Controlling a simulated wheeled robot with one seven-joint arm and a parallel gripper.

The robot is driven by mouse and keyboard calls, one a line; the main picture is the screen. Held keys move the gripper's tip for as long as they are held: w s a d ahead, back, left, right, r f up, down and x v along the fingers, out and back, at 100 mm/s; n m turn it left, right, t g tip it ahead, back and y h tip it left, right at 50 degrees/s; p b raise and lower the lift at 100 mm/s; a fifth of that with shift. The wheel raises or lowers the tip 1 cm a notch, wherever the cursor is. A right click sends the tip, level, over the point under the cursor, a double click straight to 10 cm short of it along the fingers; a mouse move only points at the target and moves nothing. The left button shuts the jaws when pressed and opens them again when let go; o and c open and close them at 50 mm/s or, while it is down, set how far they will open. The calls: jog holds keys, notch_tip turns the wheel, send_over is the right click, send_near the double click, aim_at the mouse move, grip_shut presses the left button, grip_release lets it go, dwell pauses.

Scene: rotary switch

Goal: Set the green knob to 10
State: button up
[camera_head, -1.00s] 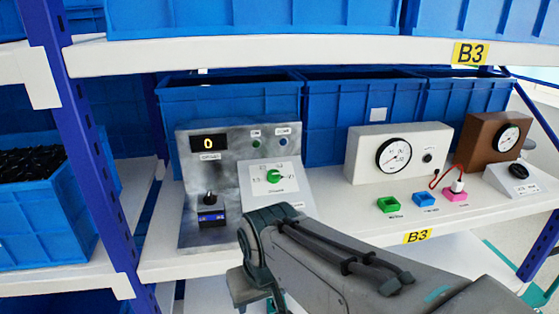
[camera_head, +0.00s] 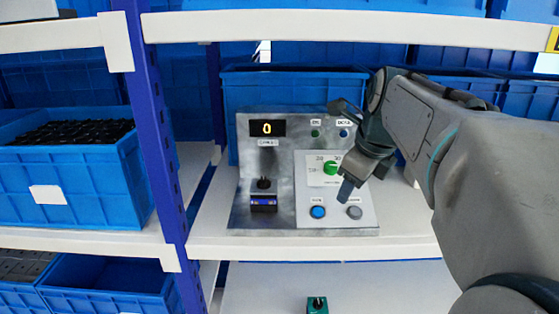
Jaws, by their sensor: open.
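The green knob (camera_head: 330,168) sits on a white dial plate at the right side of a grey metal control panel (camera_head: 266,205), on the middle shelf. Its right side is close to my gripper, and part of the scale is hidden behind the gripper. A small display (camera_head: 267,128) at the panel's upper left reads 0. My gripper (camera_head: 344,186) is open and empty, just right of and in front of the knob. I cannot tell whether it touches the panel.
A black switch (camera_head: 263,184) is at the panel's left. A blue button (camera_head: 318,212) and a grey button (camera_head: 354,212) are below the knob. A blue upright post (camera_head: 160,130) stands left. Blue bins (camera_head: 290,90) are behind. A small green object (camera_head: 317,305) is on the lower shelf.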

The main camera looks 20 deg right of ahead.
jog(key=d+m, duration=0.2)
jog(key=r+p, duration=0.1)
jog(key=p, duration=0.2)
send_over(332, 166)
jog(key=s, duration=0.2)
jog(key=shift+s+r+m, duration=0.1)
jog(key=shift+s+m, duration=0.05)
jog(key=shift+m, duration=0.25)
jog(key=x, duration=0.4)
jog(key=shift+s+b, duration=0.1)
jog(key=shift+b, duration=0.25)
jog(key=shift+w+f, duration=0.25)
jog(key=shift+f, duration=0.25)
jog(key=c, duration=0.9)
